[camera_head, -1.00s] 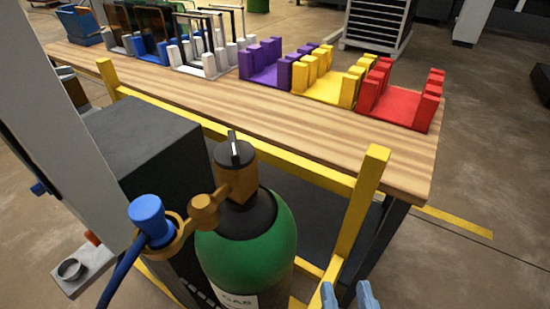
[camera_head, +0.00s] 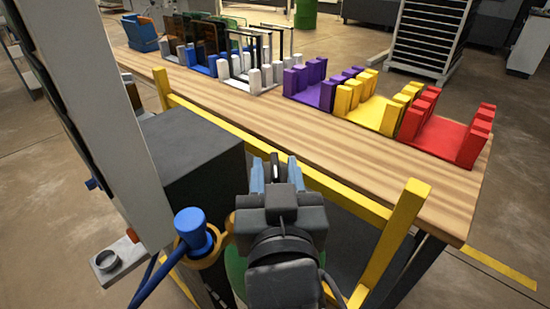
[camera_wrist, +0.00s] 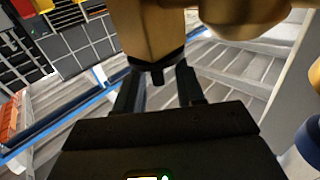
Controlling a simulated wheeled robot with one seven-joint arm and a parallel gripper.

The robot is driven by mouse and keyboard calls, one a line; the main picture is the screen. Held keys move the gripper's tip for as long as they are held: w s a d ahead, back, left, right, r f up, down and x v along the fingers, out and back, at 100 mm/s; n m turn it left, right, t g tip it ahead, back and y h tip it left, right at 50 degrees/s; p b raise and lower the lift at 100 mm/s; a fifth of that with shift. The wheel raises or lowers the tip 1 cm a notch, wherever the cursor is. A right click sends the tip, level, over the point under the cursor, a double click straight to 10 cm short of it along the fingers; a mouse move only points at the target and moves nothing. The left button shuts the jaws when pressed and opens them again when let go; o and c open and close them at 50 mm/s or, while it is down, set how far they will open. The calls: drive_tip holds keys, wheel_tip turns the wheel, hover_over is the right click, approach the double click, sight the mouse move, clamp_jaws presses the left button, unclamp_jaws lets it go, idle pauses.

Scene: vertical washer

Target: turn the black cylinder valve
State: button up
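The green gas cylinder (camera_head: 234,264) stands in front of the bench, mostly hidden behind my gripper in the head view. My gripper (camera_head: 274,172) is over the cylinder's top, with its two light-blue fingers apart. A thin dark piece, apparently the valve's handle, shows between them. In the wrist view, the brass valve body (camera_wrist: 150,30) fills the upper middle. Its black valve (camera_wrist: 156,69) lies between the fingertips of my gripper (camera_wrist: 158,82), with a gap visible on both sides. I see no clear contact.
A blue knob (camera_head: 194,230) with a hose sits left of the cylinder. Yellow rails (camera_head: 395,240) and a dark box (camera_head: 190,155) stand close around it. The wooden bench (camera_head: 300,140) behind carries purple, yellow and red racks (camera_head: 440,132).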

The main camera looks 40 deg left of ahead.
drive_tip(key=shift+x, duration=1.2)
clamp_jaws()
